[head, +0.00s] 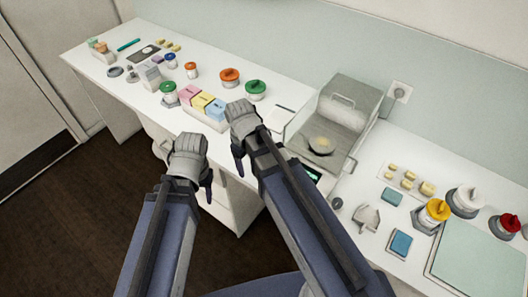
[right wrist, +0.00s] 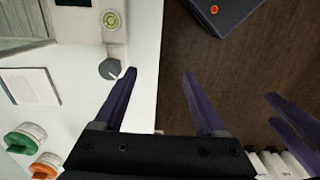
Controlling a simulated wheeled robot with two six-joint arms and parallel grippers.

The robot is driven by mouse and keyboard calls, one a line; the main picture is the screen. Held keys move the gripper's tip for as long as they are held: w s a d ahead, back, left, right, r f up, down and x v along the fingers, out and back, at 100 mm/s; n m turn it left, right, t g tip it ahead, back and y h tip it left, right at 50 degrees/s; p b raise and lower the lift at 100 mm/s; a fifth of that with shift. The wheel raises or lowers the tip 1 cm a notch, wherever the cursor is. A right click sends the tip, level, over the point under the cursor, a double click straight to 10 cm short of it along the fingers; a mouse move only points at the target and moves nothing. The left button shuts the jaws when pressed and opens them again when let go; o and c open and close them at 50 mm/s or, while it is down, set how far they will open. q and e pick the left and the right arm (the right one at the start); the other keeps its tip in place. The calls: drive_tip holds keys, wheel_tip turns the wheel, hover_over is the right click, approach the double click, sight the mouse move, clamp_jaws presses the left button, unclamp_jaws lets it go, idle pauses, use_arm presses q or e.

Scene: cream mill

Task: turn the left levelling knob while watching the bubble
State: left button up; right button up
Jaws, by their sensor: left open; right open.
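The balance (head: 342,112) with its glass-like shield stands on the white bench in the head view. In the right wrist view, the grey round left levelling knob (right wrist: 110,68) sits at the bench edge, with a pale pointer mark. The green bubble level (right wrist: 111,19) is just above it; the bubble's exact position is too small to tell. My right gripper (right wrist: 160,76) is open and empty; the knob is just left of its left fingertip, not between the fingers. In the head view my right gripper (head: 239,163) hides this knob. My left gripper (head: 205,189) is open and empty, off the bench's front edge.
A grey knob (head: 337,203) shows at the balance's right front. Green-lidded (head: 256,89) and orange-lidded jars (head: 230,77) and coloured boxes (head: 202,102) stand left of the balance. A white square pad (right wrist: 30,86) lies beside it. Floor (head: 70,215) is clear before the bench.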

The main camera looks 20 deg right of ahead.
drive_tip(key=w+d+r+n, duration=0.1)
drive_tip(key=w, duration=0.1)
drive_tip(key=w+d+r+n+p, duration=0.1)
drive_tip(key=w+d, duration=0.1)
drive_tip(key=w+d+r+p, duration=0.1)
drive_tip(key=w+d, duration=0.1)
drive_tip(key=shift+n+y, duration=0.3)
drive_tip(key=shift+n, duration=0.1)
drive_tip(key=shift+w+d+n, duration=0.2)
drive_tip(key=shift+d+n, duration=0.1)
drive_tip(key=shift+d, duration=0.05)
use_arm(q)
wheel_tip(320, 180, up, 3)
drive_tip(key=shift+f, duration=0.15)
use_arm(e)
drive_tip(key=shift+f, duration=0.15)
wheel_tip(320, 180, down, 8)
drive_tip(key=b, duration=0.8)
drive_tip(key=shift+r, duration=0.2)
use_arm(q)
wheel_tip(320, 180, down, 8)
drive_tip(key=shift+r, duration=0.25)
use_arm(e)
clamp_jaws()
